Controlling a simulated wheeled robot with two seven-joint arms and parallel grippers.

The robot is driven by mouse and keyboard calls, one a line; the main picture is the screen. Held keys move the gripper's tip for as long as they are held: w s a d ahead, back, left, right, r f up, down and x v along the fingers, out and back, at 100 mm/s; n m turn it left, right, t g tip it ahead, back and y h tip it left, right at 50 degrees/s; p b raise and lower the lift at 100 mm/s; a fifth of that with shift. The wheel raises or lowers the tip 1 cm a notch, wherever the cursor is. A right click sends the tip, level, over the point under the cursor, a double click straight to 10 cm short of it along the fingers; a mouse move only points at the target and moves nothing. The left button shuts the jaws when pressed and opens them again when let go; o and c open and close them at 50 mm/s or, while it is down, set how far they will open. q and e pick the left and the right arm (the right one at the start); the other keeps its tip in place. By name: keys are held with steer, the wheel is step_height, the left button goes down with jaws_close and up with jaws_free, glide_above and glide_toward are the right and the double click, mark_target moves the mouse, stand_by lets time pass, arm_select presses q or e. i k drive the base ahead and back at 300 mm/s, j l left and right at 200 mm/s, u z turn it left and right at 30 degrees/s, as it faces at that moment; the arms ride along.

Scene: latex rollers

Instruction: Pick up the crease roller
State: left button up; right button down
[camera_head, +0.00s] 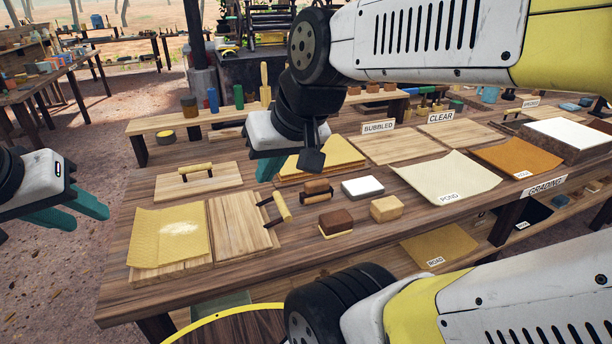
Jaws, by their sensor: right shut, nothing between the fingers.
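Several roller-like tools lie on the wooden workbench, and I cannot tell which is the crease roller. One pale wooden roller (196,168) with dark ends lies on a board at the back left. Another pale roller (282,206) with a dark frame lies tilted at the right edge of a slatted board. A brown block-like piece (317,187) with dark side parts sits further right. My left gripper (92,222) is open and empty, left of the bench.
Brown, white and tan blocks (386,208) stand near the middle. A cream sheet (450,172) lies right. A raised shelf with bottles (213,100) runs behind.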

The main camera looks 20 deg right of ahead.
mark_target(316, 191)
steer(key=z, duration=1.1)
